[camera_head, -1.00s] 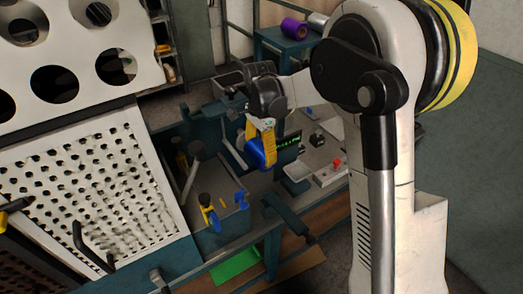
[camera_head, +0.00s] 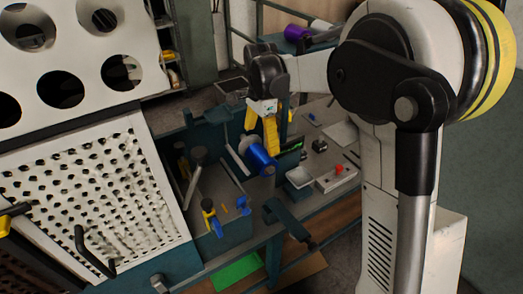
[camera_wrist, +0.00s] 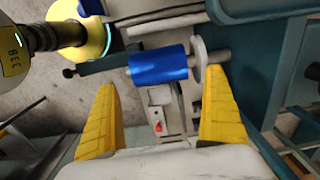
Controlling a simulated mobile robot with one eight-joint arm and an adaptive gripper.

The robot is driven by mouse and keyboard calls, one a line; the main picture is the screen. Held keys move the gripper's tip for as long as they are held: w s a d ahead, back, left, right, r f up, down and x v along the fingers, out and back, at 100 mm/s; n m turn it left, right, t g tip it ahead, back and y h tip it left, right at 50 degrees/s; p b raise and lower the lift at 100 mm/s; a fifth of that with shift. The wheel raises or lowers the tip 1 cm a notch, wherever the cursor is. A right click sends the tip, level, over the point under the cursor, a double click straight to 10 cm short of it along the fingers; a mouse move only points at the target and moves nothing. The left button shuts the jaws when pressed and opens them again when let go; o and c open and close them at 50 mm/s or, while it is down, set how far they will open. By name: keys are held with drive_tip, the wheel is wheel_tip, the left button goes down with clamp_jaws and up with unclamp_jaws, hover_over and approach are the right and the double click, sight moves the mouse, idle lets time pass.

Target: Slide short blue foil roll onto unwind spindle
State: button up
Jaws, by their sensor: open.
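The short blue foil roll (camera_head: 260,159) sits against the grey flange (camera_head: 244,146) of the unwind spindle, above the bench. In the wrist view the roll (camera_wrist: 158,66) lies level, with the pale flange disc (camera_wrist: 199,60) at its right end and a grey shaft beyond. The roll appears to be on the spindle; its core is hidden. My gripper (camera_head: 269,146) is just above and behind the roll. In the wrist view its yellow fingers (camera_wrist: 160,84) are spread wide, with clear space between them and the roll.
A grey tray (camera_head: 300,177) and a box with a red button (camera_head: 338,176) stand right of the roll. Blue-and-yellow clamps (camera_head: 211,217) are at the bench front. A purple roll (camera_head: 297,32) lies on the back stand. A perforated white panel (camera_head: 90,190) fills the left.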

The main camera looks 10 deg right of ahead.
sight(263, 153)
wheel_tip(263, 153, up, 6)
drive_tip(key=shift+s, duration=0.1)
idle(0.4)
drive_tip(key=s+d+n+t+b, duration=0.1)
drive_tip(key=s+d+n+t, duration=0.1)
drive_tip(key=s+n, duration=0.5)
drive_tip(key=s+d+f+n+t, duration=0.1)
drive_tip(key=s+n+t, duration=0.4)
drive_tip(key=s, duration=1.3)
drive_tip(key=shift+d+f+n+b, duration=0.3)
drive_tip(key=shift+d+n, duration=0.25)
drive_tip(key=shift+n, duration=0.65)
drive_tip(key=shift+r, duration=0.1)
drive_tip(key=shift+c, duration=0.3)
